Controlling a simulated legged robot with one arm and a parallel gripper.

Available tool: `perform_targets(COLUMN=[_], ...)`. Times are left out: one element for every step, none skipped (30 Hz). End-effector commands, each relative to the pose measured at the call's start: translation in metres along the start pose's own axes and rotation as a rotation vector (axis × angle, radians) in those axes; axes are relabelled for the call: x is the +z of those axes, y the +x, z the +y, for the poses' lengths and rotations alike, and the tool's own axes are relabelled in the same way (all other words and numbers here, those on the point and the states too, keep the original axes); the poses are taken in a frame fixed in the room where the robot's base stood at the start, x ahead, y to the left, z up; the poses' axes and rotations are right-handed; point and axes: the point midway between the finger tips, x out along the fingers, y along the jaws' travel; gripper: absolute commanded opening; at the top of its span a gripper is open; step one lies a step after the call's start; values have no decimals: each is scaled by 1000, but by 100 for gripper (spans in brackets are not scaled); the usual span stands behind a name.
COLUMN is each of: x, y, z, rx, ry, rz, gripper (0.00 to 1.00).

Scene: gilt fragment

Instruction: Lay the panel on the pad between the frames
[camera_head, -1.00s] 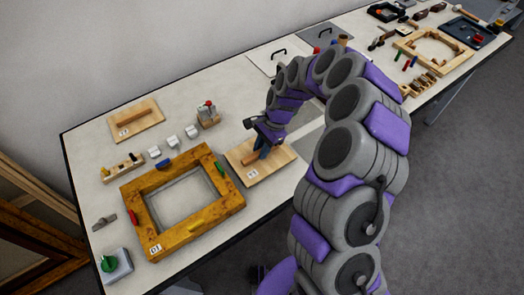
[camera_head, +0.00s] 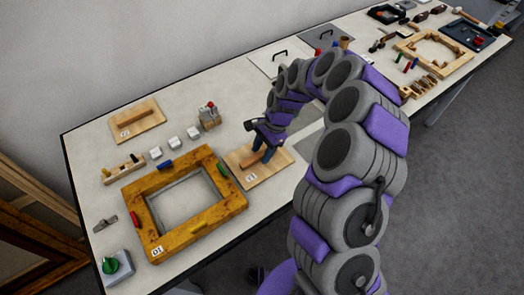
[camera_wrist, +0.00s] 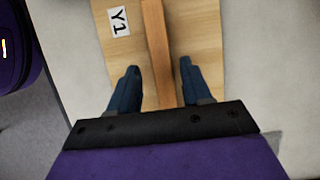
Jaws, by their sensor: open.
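A light wooden panel (camera_head: 274,170) with a raised bar handle lies on the table, right of the yellow-brown frame (camera_head: 160,242). Its tag reads Y1 in the wrist view (camera_wrist: 119,22). My gripper (camera_head: 262,153) is over this panel. In the wrist view, its two blue fingers (camera_wrist: 157,82) are open, one on each side of the handle (camera_wrist: 156,40), with gaps visible. A grey flat area (camera_head: 309,137), perhaps the pad, shows right of the panel, partly hidden by my arm. A second frame (camera_head: 460,62), pale wood, lies at the far right.
Another handled panel (camera_head: 150,128) lies at the back left. White blocks (camera_head: 173,143), a peg rack (camera_head: 123,170) and a green-knobbed box (camera_head: 117,266) surround the yellow-brown frame. White (camera_head: 262,61) and grey (camera_head: 333,33) handled plates lie at the back.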

Motion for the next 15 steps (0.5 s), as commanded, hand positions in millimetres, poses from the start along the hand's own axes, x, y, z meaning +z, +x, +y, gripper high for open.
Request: perform_targets(x=[0,1,1,0,0,0,0,0,-1,-1,-1,-2,-1,-1,-1], y=[-9,-14,-22,-28,-34,-43,-50,-56,-64,-71,-76,-83,-88,-92,-97], z=[0,0,0,0,0,0,0,0,0,0,0,0,0,0,0], rx=[-2,-1,-1,-1,-2,-4,-5,-5,-3,-3,-4,-5,-5,-4,-2], ry=[1,1,1,1,0,0,1,1,2,2,2,1,1,0,0], rz=[1,1,1,2,2,2,2,1,1,2,2,2,2,2,1], gripper=[48,48,48,48,48,48,48,48,48,48,48,48,48,48,48])
